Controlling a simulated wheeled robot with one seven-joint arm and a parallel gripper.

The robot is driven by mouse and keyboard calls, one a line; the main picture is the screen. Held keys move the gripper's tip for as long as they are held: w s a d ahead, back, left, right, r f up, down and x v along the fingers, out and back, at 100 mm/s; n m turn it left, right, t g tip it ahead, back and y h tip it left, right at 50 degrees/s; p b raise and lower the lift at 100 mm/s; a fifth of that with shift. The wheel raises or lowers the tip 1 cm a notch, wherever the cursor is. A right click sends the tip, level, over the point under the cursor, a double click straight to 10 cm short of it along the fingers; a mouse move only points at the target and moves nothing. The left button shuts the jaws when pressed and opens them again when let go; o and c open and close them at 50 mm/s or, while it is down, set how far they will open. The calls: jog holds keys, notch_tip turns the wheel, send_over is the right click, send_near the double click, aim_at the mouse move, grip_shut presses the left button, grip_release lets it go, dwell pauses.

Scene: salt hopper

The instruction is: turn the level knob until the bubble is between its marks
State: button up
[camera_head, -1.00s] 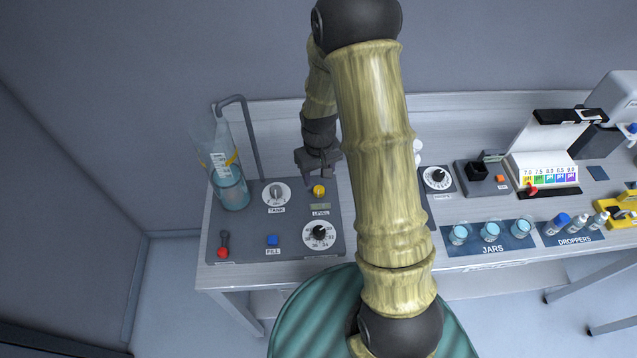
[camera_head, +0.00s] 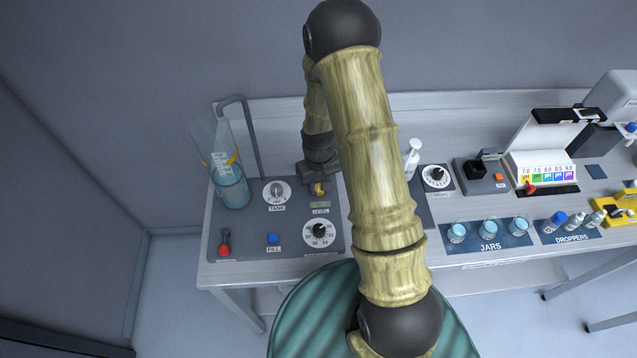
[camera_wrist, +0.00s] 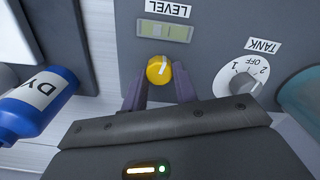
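The yellow level knob (camera_wrist: 160,70) with a pale pointer line sits on the dark panel, below the upside-down LEVEL label in the wrist view. The level vial (camera_wrist: 165,31) is a pale green window beside it. I cannot make out the bubble clearly against its marks. My gripper (camera_wrist: 160,88) is over the knob, its two dark fingers apart on either side of it. I see no clear grip on the knob. In the head view my gripper (camera_head: 318,189) partly covers the knob, and the vial (camera_head: 320,204) shows just in front.
The TANK dial (camera_head: 277,191) is close on the left. A numbered dial (camera_head: 320,233), blue FILL button (camera_head: 273,238) and red-tipped lever (camera_head: 224,245) are nearer the front. A water cylinder (camera_head: 231,187) stands at the left.

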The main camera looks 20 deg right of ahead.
aim_at(319, 187)
jog(key=shift+f+m+b, duration=0.1)
jog(key=shift+m+b, duration=0.25)
jog(key=shift+m, duration=0.95)
jog(key=o, duration=1)
jog(key=shift+c, duration=0.2)
jog(key=shift+r, duration=0.2)
notch_tip(319, 187, up, 17)
jog(key=b, duration=0.3)
jog(key=shift+r, duration=0.15)
